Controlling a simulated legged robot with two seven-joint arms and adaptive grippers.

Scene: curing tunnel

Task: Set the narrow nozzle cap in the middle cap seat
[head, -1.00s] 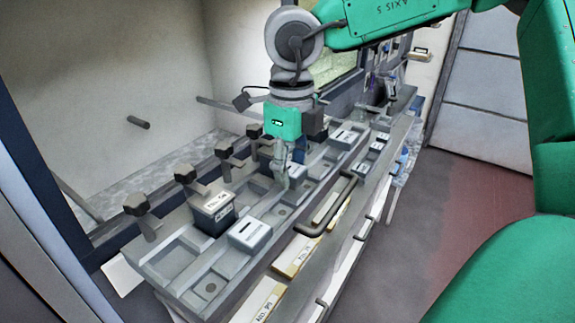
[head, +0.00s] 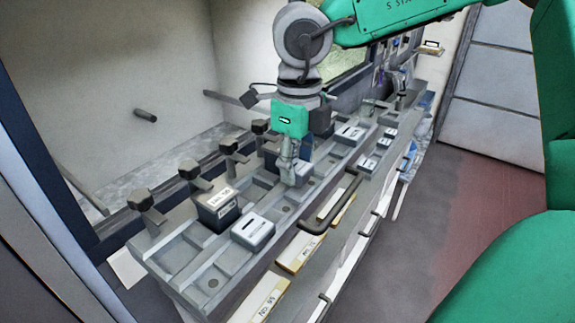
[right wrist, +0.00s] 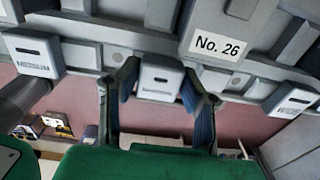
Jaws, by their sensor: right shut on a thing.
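A small light-grey cap with a dark slot (right wrist: 160,78) sits between the two blue-padded fingers of my right gripper (right wrist: 160,92) in the right wrist view. I take it for the narrow nozzle cap. In the head view my right gripper (head: 289,172) points down over the middle of the long grey fixture (head: 180,262), shut on this cap (head: 303,172), whose near side is partly covered by the fingers. The cap is at the fixture's front edge; whether it touches the surface I cannot tell. The middle cap seat cannot be made out beneath it. My left gripper is not in view.
Other slotted grey caps sit along the fixture, one nearer (head: 253,231) and one farther (head: 349,133). A dark labelled box (head: 218,210) stands behind the nearer cap. Black-knobbed clamps (head: 188,169) line the back. A dark handle bar (head: 335,208) runs along the front.

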